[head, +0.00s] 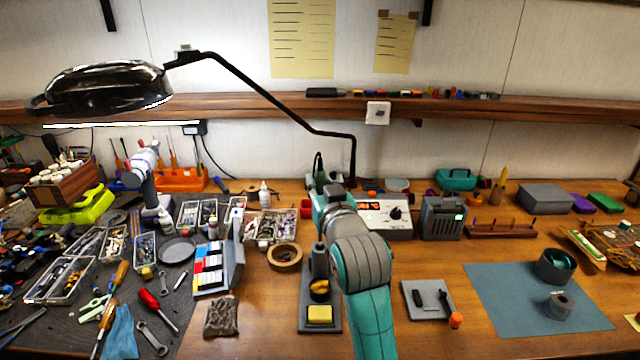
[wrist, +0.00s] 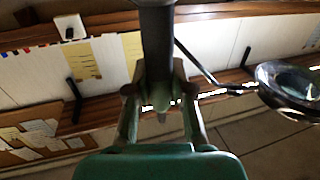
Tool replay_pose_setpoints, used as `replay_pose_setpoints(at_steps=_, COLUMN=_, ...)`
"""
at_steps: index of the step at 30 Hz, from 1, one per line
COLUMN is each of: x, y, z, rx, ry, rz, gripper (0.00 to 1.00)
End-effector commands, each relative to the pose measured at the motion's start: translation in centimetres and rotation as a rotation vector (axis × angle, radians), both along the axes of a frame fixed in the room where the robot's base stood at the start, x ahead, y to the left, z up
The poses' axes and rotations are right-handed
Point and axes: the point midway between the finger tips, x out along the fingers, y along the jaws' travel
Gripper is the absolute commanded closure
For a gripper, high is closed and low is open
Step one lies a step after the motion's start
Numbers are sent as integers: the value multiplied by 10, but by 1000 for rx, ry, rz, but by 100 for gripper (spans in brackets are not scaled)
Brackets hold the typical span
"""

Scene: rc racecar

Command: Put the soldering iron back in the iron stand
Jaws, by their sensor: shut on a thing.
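The iron stand (head: 331,324) is a grey base on the bench, with a yellow sponge, a dark round cup and an upright grey holder (head: 319,262). My arm covers part of its right side. My gripper (wrist: 158,92) is shut on the soldering iron (wrist: 157,40), whose dark, thick handle runs up out of the top of the wrist view. In the head view my gripper (head: 322,192) is beyond and above the stand, mostly hidden by my own wrist, and the iron cannot be made out clearly there.
A white soldering station (head: 385,212) stands behind my arm, with a grey box unit (head: 443,217) to its right. A lamp arm (head: 290,103) hangs over the bench. A blue mat (head: 500,300) lies right.

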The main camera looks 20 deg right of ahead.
Motion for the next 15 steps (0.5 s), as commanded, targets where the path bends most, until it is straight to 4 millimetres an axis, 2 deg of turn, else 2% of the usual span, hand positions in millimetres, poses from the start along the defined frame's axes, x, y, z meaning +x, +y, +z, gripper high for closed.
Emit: replay_pose_setpoints(at_steps=15, x=0, y=0, z=-5, rx=0, ry=1, rz=0, gripper=100)
